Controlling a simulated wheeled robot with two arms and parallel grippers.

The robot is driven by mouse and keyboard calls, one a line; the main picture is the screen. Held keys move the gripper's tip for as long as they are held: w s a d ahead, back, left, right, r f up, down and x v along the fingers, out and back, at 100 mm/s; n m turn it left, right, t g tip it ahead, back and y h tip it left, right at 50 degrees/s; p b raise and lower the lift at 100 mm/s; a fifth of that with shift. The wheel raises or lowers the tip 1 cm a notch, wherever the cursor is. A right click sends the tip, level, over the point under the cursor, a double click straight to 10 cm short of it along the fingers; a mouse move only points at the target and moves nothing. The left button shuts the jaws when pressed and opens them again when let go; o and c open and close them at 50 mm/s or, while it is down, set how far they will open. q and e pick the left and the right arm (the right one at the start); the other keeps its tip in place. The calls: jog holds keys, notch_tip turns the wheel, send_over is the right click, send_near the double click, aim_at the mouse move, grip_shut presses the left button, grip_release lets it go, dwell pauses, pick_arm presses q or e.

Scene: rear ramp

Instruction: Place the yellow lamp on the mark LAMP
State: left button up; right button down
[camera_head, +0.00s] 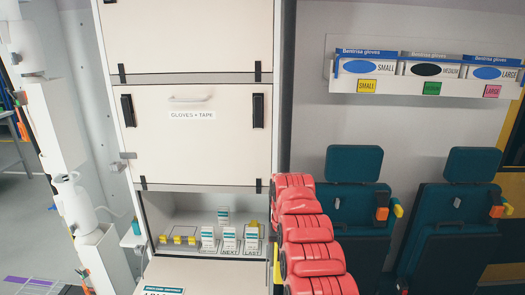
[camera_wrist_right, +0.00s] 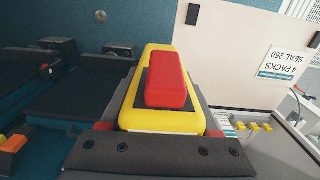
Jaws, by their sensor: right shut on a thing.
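The yellow lamp (camera_wrist_right: 160,118), a yellow block with a red top, fills the middle of the right wrist view. My right gripper (camera_wrist_right: 165,85) is shut on it, with dark jaws along both its sides. In the head view my red right arm hides most of the gripper; a yellow sliver (camera_head: 276,250) shows beside the arm, and I cannot tell whether it is the lamp. I cannot read a mark LAMP in either view. My left gripper is in neither view.
The open lower compartment (camera_head: 178,212) holds white packs (camera_head: 229,240) and a row of small yellow pieces (camera_head: 178,238), left of my arm. A closed GLOVES + TAPE door (camera_head: 192,140) is above. Teal seats (camera_head: 352,200) stand right. A white panel (camera_wrist_right: 245,40) is close to the lamp.

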jog(key=s+d+r, duration=0.2)
jog(key=d+r, duration=0.3)
jog(key=d, duration=0.6)
jog(key=shift+d+r, duration=0.15)
jog(key=shift+r, duration=0.15)
